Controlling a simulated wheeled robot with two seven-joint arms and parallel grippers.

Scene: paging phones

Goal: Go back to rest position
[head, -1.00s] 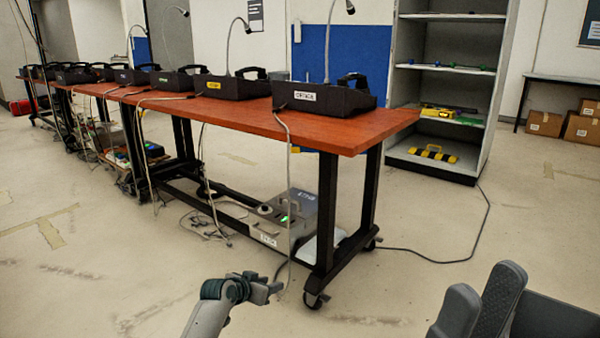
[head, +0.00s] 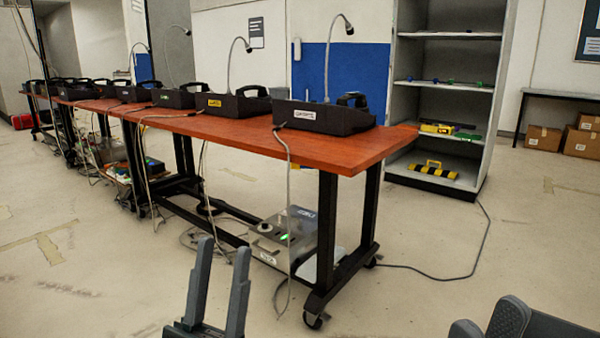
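My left gripper (head: 223,252) stands upright at the bottom centre-left of the head view, in front of the table. Its two fingers are apart with nothing between them. My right gripper (head: 487,318) is at the bottom right, mostly cut off by the frame edge. Only its dark fingertips and part of its body show, so I cannot tell how far apart the fingers are. No object shows at either gripper. Black paging phones, the nearest (head: 325,117) with a white label and gooseneck microphone, stand in a row on the wooden table (head: 350,155).
The table has black legs on castors, with hanging cables and a grey box (head: 285,240) below. A grey shelf unit (head: 440,175) stands behind to the right, with a cable (head: 470,262) on the floor beside it. Cardboard boxes (head: 582,140) are far right. Open floor lies left and right.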

